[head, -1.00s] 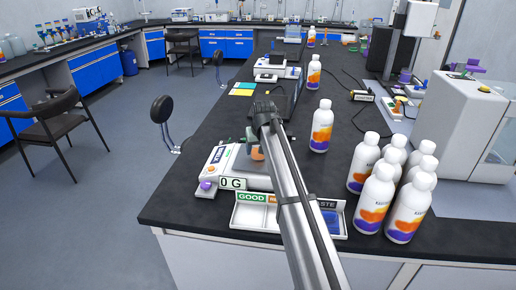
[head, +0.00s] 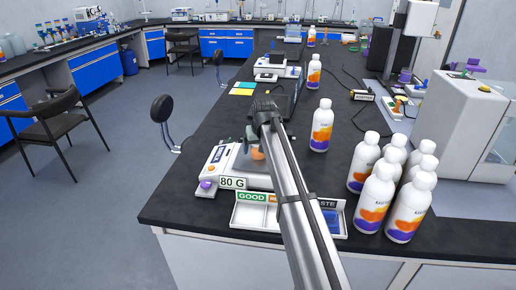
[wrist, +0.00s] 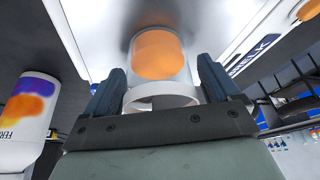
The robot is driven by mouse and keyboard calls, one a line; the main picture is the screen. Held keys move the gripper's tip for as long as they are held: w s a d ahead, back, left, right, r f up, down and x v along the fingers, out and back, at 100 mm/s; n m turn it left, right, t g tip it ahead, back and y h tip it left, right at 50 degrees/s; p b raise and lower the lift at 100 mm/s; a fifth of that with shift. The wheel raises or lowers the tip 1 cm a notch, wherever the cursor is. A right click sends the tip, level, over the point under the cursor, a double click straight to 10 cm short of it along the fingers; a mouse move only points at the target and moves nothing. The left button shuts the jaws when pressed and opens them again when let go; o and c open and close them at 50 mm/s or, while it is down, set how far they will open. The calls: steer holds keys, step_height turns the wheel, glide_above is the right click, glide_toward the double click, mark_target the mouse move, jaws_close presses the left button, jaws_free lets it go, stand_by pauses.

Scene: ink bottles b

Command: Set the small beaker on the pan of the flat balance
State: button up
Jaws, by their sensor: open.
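The small beaker (head: 257,153), a clear vessel with orange contents, stands on the pan of the flat balance (head: 207,187), partly hidden by my arm in the head view. The balance display reads 80 G. In the wrist view, the beaker (wrist: 158,55) rests on a pale surface between the two blue fingers of my gripper (wrist: 160,82). The fingers are open, with a gap visible at each side of the beaker. In the head view, my gripper (head: 254,132) is right above the balance, its fingertips largely hidden.
A sectioned tray (head: 248,216) with GOOD and partly hidden labels lies in front of the balance. Several white bottles (head: 375,195) crowd the right, and a single bottle (head: 321,127) stands behind them. A dark device (head: 285,104) is behind my gripper.

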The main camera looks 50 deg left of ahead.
steer(key=v, duration=1.1)
steer(key=shift+d+r, duration=0.25)
steer(key=shift+r, duration=0.05)
steer(key=shift+s, duration=0.1)
